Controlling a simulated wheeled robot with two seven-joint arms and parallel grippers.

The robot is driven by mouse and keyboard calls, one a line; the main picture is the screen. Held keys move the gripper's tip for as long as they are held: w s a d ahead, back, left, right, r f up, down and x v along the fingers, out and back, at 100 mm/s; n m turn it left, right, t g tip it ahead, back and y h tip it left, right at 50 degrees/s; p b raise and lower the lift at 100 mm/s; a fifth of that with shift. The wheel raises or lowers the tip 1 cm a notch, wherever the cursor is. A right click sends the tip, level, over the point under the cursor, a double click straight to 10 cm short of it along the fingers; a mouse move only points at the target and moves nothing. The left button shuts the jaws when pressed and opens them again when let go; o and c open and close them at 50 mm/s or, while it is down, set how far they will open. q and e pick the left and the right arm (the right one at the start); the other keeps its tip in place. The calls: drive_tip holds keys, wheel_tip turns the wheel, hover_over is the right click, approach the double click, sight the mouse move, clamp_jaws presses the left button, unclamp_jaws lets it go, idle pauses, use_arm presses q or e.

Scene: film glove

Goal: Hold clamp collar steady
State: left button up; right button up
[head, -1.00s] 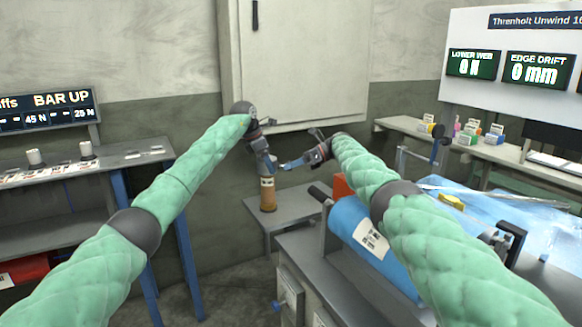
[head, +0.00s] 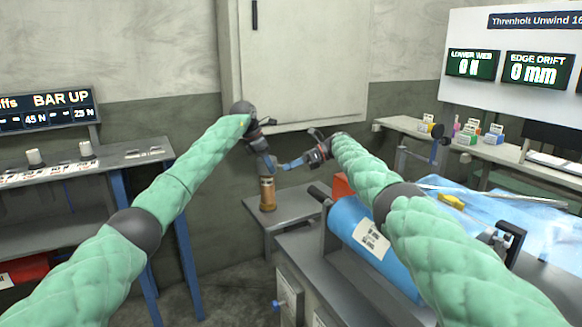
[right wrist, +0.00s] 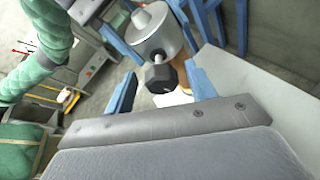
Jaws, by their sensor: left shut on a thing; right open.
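The clamp collar (right wrist: 152,32) shows in the right wrist view as a grey metal cylinder with a black hexagonal knob (right wrist: 161,77) on a short stem. In the head view it is too small and covered to make out. My left gripper (head: 270,166) is shut on it, at the top of an upright brown cylinder (head: 267,197). My right gripper (head: 281,166) is open just to the right. In the right wrist view its two blue fingers (right wrist: 160,90) stand on either side of the black knob, with gaps showing.
The brown cylinder stands on a small grey table (head: 300,205). A blue roll (head: 350,222) lies on the bench at right, under my right arm. A grey cabinet (head: 300,60) hangs behind. A control desk (head: 120,160) stands at left.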

wheel_tip(320, 180, up, 10)
drive_tip(key=shift+f, duration=0.1)
idle(0.4)
drive_tip(key=s+d+f+n+t, duration=0.2)
drive_tip(key=d+f+n+t, duration=0.4)
drive_tip(key=d, duration=0.5)
drive_tip(key=shift+n+g, duration=0.5)
drive_tip(key=shift+g, duration=0.2)
drive_tip(key=x, duration=1.2)
drive_tip(key=shift+a+r, duration=0.1)
drive_tip(key=shift+r, duration=0.1)
